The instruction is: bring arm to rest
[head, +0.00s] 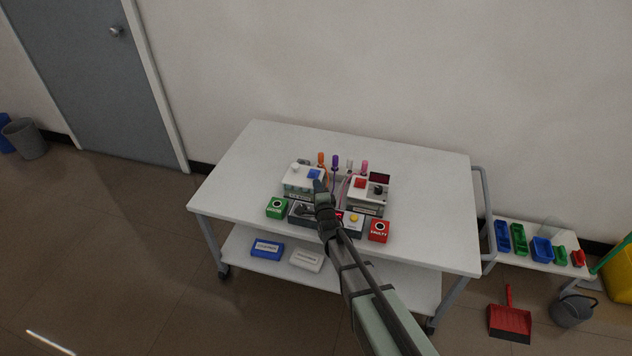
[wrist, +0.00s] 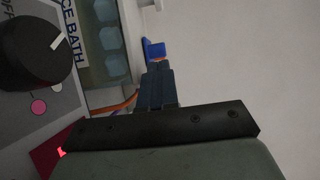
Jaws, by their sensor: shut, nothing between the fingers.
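My arm reaches in from the lower right of the head view, over the front of a white cart (head: 260,150). My gripper (head: 318,185) is over the devices on the cart, close to the left white box (head: 297,176) with a blue button. In the wrist view my gripper (wrist: 158,72) shows its two fingers together, with nothing held. A blue piece (wrist: 154,49) shows just beyond the fingertips; I cannot tell whether they touch it.
A white box with a red button (head: 361,183) stands on the right. Upright coloured handles (head: 335,160) stand behind. A dark knob (wrist: 38,50) is near in the wrist view. The cart's left side is clear.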

